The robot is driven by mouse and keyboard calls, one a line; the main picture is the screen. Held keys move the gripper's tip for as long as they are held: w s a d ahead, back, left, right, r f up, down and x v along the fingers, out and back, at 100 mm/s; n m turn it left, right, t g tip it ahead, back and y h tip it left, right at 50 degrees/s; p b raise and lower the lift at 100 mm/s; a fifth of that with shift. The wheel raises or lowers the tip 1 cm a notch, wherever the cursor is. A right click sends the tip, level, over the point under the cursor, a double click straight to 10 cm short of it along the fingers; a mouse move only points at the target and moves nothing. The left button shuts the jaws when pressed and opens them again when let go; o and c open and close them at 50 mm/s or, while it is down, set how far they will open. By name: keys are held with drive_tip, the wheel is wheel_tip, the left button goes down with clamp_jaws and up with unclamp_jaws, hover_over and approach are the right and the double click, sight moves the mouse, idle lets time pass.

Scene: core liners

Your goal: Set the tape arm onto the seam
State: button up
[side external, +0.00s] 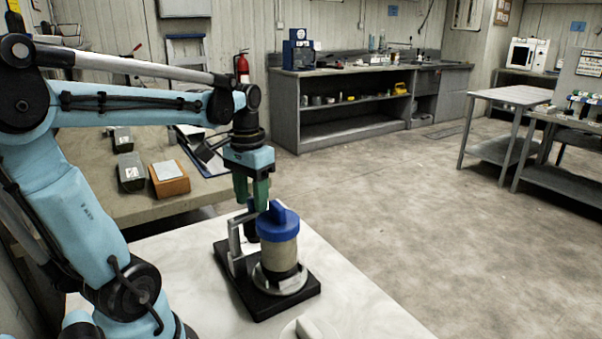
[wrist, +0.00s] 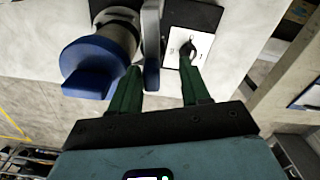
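A beige core liner cylinder (side external: 279,258) with a blue cap (side external: 278,222) stands upright in a metal ring on a black base (side external: 262,303). A grey metal arm (side external: 236,250), apparently the tape arm, rises beside the liner on its left. My gripper (side external: 251,205) points down with green fingers just behind the blue cap. In the wrist view my gripper (wrist: 160,84) has its fingers apart. The grey arm (wrist: 151,45) shows between them, nearer the left finger; contact is unclear. The blue cap (wrist: 92,66) lies left of the fingers. The seam cannot be made out.
A white plate with a black knob (wrist: 188,48) shows beyond the right finger. A pale object (side external: 308,328) sits at the white table's (side external: 360,290) front edge. Grey boxes (side external: 131,172) and an orange-brown block (side external: 169,180) stand on the bench behind. Open floor lies right.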

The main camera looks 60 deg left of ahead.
wheel_tip(320, 180, up, 12)
idle(0.7)
wheel_tip(320, 180, down, 9)
idle(0.9)
